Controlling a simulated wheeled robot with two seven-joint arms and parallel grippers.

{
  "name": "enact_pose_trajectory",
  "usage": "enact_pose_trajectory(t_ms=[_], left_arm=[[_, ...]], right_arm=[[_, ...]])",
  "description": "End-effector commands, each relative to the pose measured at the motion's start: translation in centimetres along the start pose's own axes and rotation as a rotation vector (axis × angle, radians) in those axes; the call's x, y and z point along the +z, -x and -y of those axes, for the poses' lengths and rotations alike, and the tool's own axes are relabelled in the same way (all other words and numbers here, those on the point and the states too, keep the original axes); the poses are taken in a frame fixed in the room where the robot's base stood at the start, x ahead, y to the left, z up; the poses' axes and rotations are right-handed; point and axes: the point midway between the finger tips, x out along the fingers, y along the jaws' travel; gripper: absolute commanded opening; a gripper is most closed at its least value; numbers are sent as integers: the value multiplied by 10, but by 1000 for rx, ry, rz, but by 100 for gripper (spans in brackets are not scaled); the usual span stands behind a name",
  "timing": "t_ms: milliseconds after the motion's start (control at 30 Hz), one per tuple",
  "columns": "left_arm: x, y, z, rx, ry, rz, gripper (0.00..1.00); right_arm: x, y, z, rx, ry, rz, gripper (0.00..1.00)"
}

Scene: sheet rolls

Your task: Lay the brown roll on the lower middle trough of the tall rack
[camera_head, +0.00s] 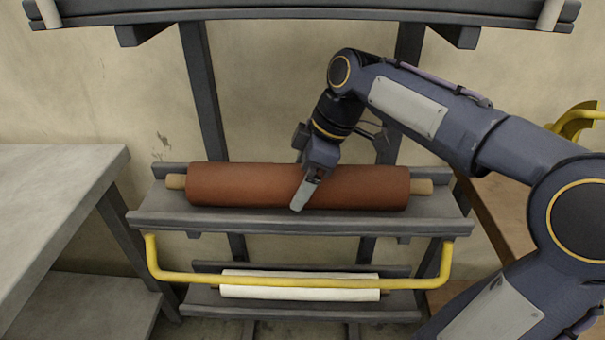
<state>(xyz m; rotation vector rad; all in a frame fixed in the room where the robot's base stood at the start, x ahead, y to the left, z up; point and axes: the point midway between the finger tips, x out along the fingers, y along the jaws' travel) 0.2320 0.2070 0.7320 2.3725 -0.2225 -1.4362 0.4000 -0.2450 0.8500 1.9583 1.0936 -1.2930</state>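The brown roll (245,186) lies level along a grey trough (300,222) of the tall rack (203,90), with a tan core end showing at each side. My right gripper (303,193) reaches down from the right to the middle of the roll and covers a small part of it. One pale finger shows against the roll's front; the other is hidden, so I cannot tell whether it grips the roll or only touches it. My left gripper is out of view.
A white roll (300,293) lies on a lower shelf, behind a yellow bar (300,279). A grey rack beam (300,13) crosses the top. A grey table (50,190) stands at left. A brown wooden surface (497,215) is at right, partly behind my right arm.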

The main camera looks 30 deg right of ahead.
Motion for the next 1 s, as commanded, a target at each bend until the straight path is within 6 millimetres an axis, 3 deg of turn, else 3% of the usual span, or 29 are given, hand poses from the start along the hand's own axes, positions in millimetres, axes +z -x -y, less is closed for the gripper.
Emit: enact_pose_trajectory(t_ms=[33,367,467,667,1000], left_arm=[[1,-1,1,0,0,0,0],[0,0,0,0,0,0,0],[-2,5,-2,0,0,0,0],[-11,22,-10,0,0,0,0],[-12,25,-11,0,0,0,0]], right_arm=[[4,-8,0,-10,-8,14,100],[5,-7,-2,-8,-11,17,100],[2,2,-2,-7,-11,17,100],[0,43,-2,-1,-11,12,100],[77,70,-1,-1,-10,9,100]])
